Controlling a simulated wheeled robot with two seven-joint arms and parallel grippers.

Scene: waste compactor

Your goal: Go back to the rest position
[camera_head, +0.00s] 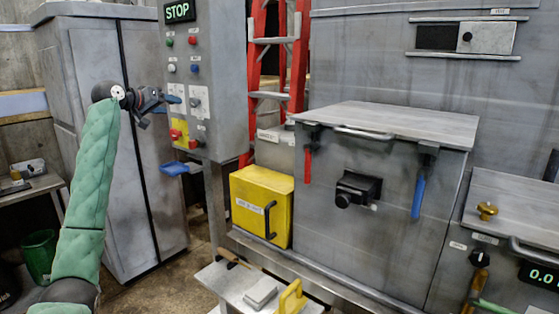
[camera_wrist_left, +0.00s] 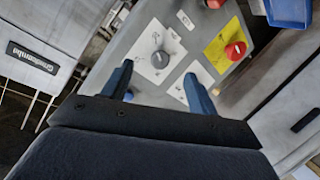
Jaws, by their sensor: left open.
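My left gripper (camera_head: 168,99) is raised in front of the grey control panel (camera_head: 217,75), at the left of the head view. In the left wrist view my left gripper (camera_wrist_left: 157,90) has its two blue fingers apart with nothing between them. A grey knob (camera_wrist_left: 160,60) on a white plate lies beyond the fingers. A red button (camera_wrist_left: 235,51) on a yellow plate is to the right of the fingers in that view. I cannot tell whether a finger touches the panel. My right gripper is not in view.
A tall grey cabinet (camera_head: 145,150) stands behind my left arm. A blue tray (camera_head: 181,168) sticks out below the panel. A yellow box (camera_head: 262,200), a red ladder (camera_head: 256,60) and the grey compactor (camera_head: 380,210) stand to the right. A low bench (camera_head: 235,283) with tools is in front.

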